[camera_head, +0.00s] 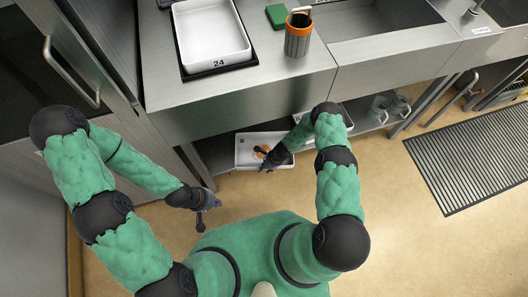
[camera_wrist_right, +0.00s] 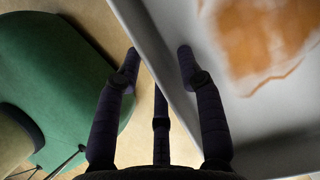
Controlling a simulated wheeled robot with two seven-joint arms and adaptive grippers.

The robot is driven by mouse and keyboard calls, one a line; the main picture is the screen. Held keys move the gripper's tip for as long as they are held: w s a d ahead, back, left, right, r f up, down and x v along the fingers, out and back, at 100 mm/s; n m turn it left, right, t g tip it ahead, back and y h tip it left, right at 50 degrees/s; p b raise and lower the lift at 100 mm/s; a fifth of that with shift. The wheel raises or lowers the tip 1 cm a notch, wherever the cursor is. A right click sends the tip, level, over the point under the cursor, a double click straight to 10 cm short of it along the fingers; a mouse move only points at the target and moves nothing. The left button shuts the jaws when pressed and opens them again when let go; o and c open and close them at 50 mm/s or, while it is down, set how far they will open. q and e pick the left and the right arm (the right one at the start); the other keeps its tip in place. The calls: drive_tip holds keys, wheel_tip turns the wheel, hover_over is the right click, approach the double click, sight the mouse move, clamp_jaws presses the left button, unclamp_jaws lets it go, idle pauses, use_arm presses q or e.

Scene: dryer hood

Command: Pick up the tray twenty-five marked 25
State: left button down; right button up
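A white tray (camera_head: 243,152) stands on the low shelf under the counter, with an orange-brown item (camera_head: 259,153) in it. I cannot read a number on it. My right gripper (camera_head: 264,162) is at this tray's front side. In the right wrist view the tray (camera_wrist_right: 255,125) fills the right side, and its rim runs between the parted fingers of my right gripper (camera_wrist_right: 158,54). One finger is outside and one is over the inside; I see no grip on the wall. My left gripper (camera_head: 206,203) hangs in front of the cabinet, away from the tray; its finger opening is unclear.
A white tray marked 24 (camera_head: 212,35) sits on a dark mat on the counter. An orange-rimmed grey container (camera_head: 298,38) and a green block (camera_head: 276,15) stand near it. Glass jugs (camera_head: 388,108) are on the lower shelf at right. A grated floor strip (camera_head: 475,160) lies right.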

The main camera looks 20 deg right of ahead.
clamp_jaws()
drive_tip(key=shift+r, duration=0.15)
